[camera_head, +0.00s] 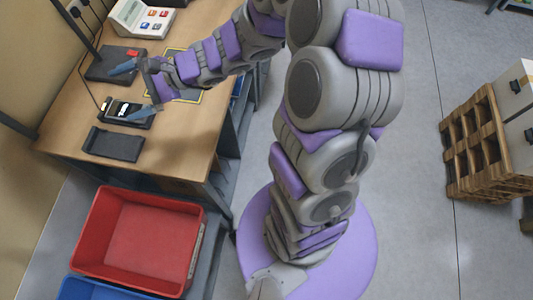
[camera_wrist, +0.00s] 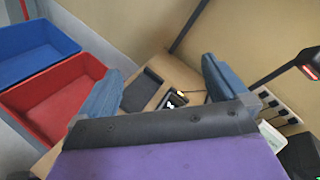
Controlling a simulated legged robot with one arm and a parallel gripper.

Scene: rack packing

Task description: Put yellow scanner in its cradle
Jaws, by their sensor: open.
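My gripper (camera_head: 134,90) is open above the wooden desk, its two blue fingers spread wide; they also show in the wrist view (camera_wrist: 158,88). A dark handheld device (camera_head: 122,108) with a pale screen sits in or on a black holder between the fingers' line and an empty black cradle (camera_head: 113,145). The device also shows in the wrist view (camera_wrist: 172,100), with a pale yellowish bit at its end. I cannot tell whether it is the yellow scanner; no clearly yellow scanner shows. One finger partly covers the device in the head view. The empty cradle shows in the wrist view (camera_wrist: 142,90).
A lamp base (camera_head: 103,68) with a pole stands behind, near a white panel (camera_head: 140,18) with coloured buttons. A red bin (camera_head: 143,240) and a blue bin (camera_head: 100,288) stand at the desk's near end. A wooden pallet stack (camera_head: 480,150) is on the right.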

